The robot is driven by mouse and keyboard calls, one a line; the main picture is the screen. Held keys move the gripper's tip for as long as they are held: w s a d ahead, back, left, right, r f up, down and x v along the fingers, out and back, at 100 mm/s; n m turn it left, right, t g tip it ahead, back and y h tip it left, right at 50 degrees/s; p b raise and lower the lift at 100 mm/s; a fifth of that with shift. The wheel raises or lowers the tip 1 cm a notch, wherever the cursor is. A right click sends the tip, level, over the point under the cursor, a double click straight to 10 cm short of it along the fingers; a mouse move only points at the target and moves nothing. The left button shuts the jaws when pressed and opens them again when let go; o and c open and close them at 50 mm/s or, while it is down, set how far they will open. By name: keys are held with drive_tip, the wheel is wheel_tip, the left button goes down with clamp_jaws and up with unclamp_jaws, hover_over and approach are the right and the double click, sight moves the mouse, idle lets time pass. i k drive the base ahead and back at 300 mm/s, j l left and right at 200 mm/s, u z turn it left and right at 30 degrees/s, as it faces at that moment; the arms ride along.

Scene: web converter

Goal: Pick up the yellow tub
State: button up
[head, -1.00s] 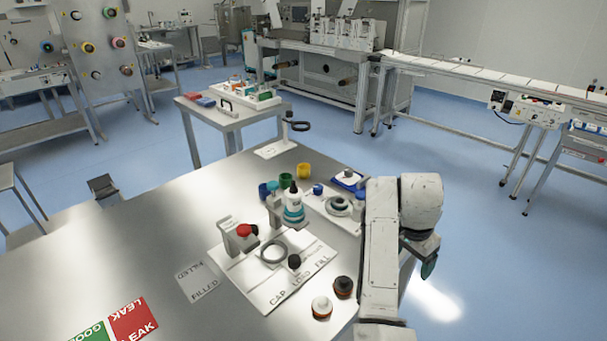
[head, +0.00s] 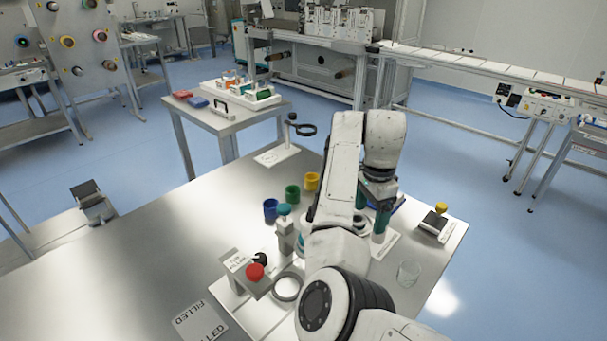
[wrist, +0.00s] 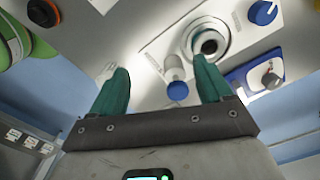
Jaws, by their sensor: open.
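The yellow tub (head: 312,181) stands upright on the metal table in the head view, at the far end of a row with a green tub (head: 292,194) and a blue tub (head: 270,208). My gripper (head: 379,218) is right of the yellow tub and apart from it, over a white plate. Its teal fingers point down. In the wrist view my gripper (wrist: 160,88) is open with nothing held between its fingers. I cannot make out the yellow tub in the wrist view.
A stand with a black ring (head: 300,128) is behind the tubs. A clear cup (head: 409,272) is at the right. The left of the table (head: 130,270) is mostly bare.

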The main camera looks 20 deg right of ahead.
sight(312, 182)
drive_tip(key=i, duration=1)
